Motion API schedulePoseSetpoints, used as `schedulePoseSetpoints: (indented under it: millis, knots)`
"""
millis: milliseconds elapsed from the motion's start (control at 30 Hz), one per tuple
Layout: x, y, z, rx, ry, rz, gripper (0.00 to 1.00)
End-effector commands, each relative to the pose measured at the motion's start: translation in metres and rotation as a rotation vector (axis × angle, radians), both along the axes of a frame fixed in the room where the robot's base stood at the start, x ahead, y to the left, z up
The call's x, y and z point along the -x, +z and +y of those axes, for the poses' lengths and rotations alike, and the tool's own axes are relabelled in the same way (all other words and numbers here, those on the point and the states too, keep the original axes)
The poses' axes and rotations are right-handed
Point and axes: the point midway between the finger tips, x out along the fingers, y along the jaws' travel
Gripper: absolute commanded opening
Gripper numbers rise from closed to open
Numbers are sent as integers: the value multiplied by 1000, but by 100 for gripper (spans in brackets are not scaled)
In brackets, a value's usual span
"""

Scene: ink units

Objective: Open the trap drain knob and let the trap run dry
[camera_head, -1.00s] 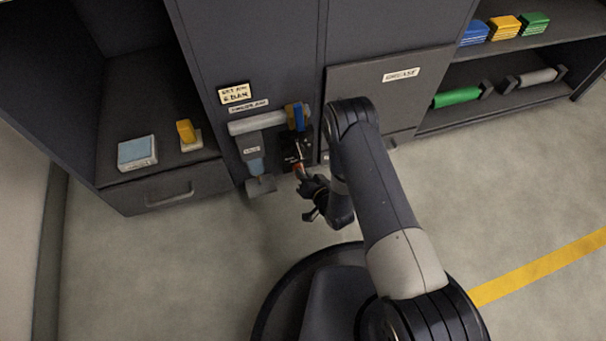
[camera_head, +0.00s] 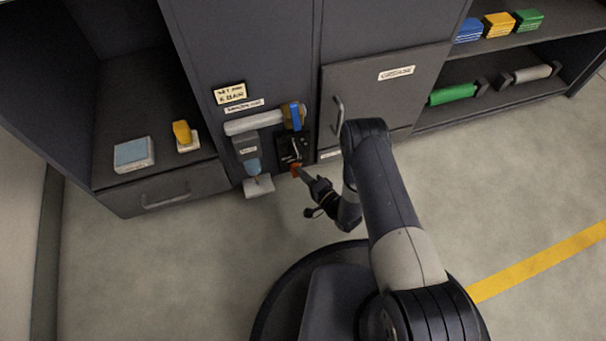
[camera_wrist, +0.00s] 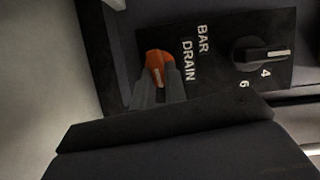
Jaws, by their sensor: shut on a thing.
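The orange drain knob (camera_wrist: 154,62) sits on a dark panel beside the word DRAIN in the wrist view. In the head view the knob (camera_head: 295,169) shows small, low on the cabinet front. My gripper (camera_wrist: 158,84) is shut on the knob, its two grey fingers on either side of it. The gripper (camera_head: 299,173) reaches in from the right in the head view. The grey trap body with a blue lower part (camera_head: 253,166) hangs to the left of the knob. A light grey tray (camera_head: 259,187) is below it. The liquid level is too small to tell.
A black dial (camera_wrist: 262,53) marked BAR, with 4 and 6, is right of the knob in the wrist view. A blue lever (camera_head: 297,116) is above the panel. A handled door (camera_head: 385,95) stands to the right. The floor in front is clear.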

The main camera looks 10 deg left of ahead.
Motion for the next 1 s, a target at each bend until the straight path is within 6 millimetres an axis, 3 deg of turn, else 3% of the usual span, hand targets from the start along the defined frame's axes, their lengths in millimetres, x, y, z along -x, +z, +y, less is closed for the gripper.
schedulePoseSetpoints:
  millis: [333, 833, 867, 1000]
  knots:
    - [0, -3, -1, -104, -2, 64, 0]
    - [-1, -3, -1, -119, -3, 75, 0]
    - [-1, -3, -1, -119, -3, 74, 14]
    - [-1, -3, -1, -119, -3, 74, 25]
